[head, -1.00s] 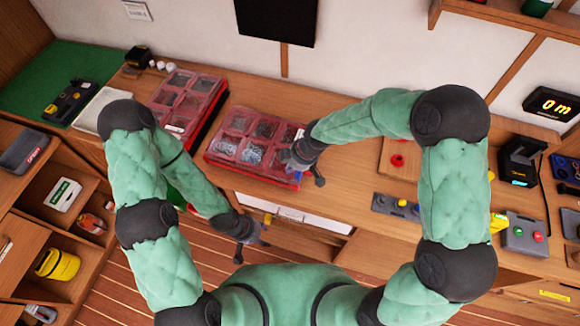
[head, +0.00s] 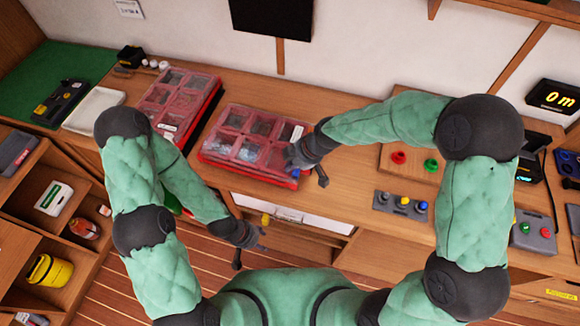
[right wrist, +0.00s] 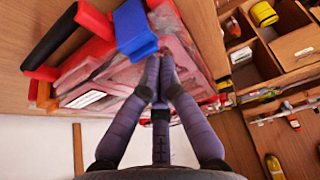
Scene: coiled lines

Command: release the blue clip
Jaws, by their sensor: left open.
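In the head view the clip (head: 296,173) is a small blue spot at the right front corner of the case (head: 222,158). My right gripper (right wrist: 159,62) has its fingertips close together, right beside the clip; the clip is not between them. I cannot tell whether they touch it. In the head view this gripper (head: 312,168) hides part of the corner. My left gripper (head: 254,246) is open and empty, low before the bench.
A second red case (head: 170,100) stands to the left on the wooden bench. A switch panel (head: 401,205) and a board with red and green knobs (head: 415,160) lie to the right. Open shelves (head: 50,235) are at the lower left.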

